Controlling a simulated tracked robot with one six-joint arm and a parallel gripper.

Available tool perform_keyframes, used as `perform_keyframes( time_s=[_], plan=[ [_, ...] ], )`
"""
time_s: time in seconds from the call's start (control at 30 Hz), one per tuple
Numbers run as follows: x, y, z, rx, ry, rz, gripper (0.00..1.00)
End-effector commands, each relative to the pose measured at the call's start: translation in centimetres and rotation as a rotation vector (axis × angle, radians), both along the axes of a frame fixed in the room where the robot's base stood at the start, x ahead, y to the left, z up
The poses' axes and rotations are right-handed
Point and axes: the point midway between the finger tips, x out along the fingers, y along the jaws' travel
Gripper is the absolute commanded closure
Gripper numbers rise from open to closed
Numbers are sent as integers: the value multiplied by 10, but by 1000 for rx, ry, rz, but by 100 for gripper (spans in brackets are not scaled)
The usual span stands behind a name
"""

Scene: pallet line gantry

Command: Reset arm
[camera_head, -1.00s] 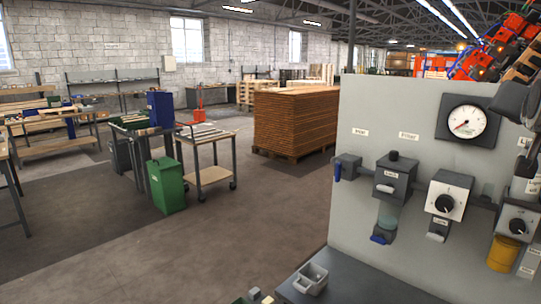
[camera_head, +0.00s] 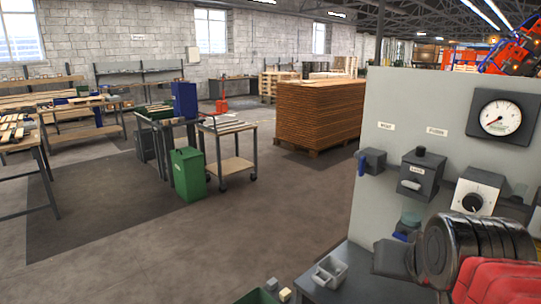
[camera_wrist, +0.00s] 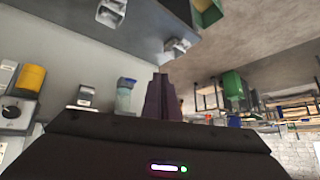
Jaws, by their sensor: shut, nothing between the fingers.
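My gripper (camera_wrist: 163,97) shows in the wrist view with its two dark fingers together and nothing between them. In the head view my dark wrist and red arm link stand at the lower right, in front of the lower part of the grey panel (camera_head: 400,100). The fingertips are hard to make out there. In the wrist view, which is upside down, the fingers point toward the panel's foot and bench, beside a clear cup with a blue part (camera_wrist: 125,95). I cannot tell the gap between them.
The panel carries a gauge (camera_head: 501,117), a dial (camera_head: 472,202) and a lidded grey box (camera_head: 419,175). A small grey tray (camera_head: 329,271) sits on the dark bench. A green bin (camera_head: 188,174), a cart (camera_head: 229,166) and stacked boards (camera_head: 319,112) stand farther back. Open floor lies at left.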

Motion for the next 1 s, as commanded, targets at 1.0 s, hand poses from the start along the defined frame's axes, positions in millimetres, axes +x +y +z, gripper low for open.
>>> perform_keyframes(
  time_s=[1.0],
  plan=[
    [-88,68,-106,-50,259,276,100]
  ],
)
